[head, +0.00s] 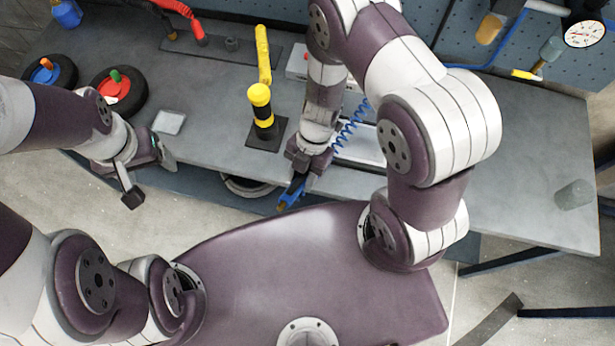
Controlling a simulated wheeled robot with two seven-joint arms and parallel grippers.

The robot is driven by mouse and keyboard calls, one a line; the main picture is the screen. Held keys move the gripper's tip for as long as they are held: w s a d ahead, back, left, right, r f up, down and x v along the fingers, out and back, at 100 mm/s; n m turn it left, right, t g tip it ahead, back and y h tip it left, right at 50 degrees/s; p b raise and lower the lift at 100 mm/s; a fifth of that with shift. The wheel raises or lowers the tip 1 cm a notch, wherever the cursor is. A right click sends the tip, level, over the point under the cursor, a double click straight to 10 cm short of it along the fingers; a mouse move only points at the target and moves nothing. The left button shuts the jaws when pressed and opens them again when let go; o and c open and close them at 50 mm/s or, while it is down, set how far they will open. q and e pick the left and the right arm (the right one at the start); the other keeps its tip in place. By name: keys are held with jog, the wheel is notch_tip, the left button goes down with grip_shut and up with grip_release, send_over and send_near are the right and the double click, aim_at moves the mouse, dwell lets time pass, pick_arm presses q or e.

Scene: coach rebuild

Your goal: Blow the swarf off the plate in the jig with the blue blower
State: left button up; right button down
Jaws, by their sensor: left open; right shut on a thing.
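My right gripper (301,176) is shut on the blue blower (290,193), in front of the bench's near edge, with the blower's tip pointing down toward the lower left. A blue coiled hose (350,132) runs behind the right gripper. A pale flat piece (362,147) lies on the bench just right of the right gripper, partly hidden by my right arm. I cannot tell whether it is the plate in the jig. No swarf can be made out. My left gripper (150,182) is open and empty at the bench's near left edge.
A yellow upright tool (261,97) stands on a dark base on the grey bench (220,150). Two black wheels, one with a red hub (113,88), lie at the left, near a small pale square (169,122). A grey cup (574,194) stands far right.

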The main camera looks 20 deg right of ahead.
dwell(1.1)
jog(key=c, duration=1.6)
grip_release()
grip_shut()
jog(key=shift+r, duration=0.1)
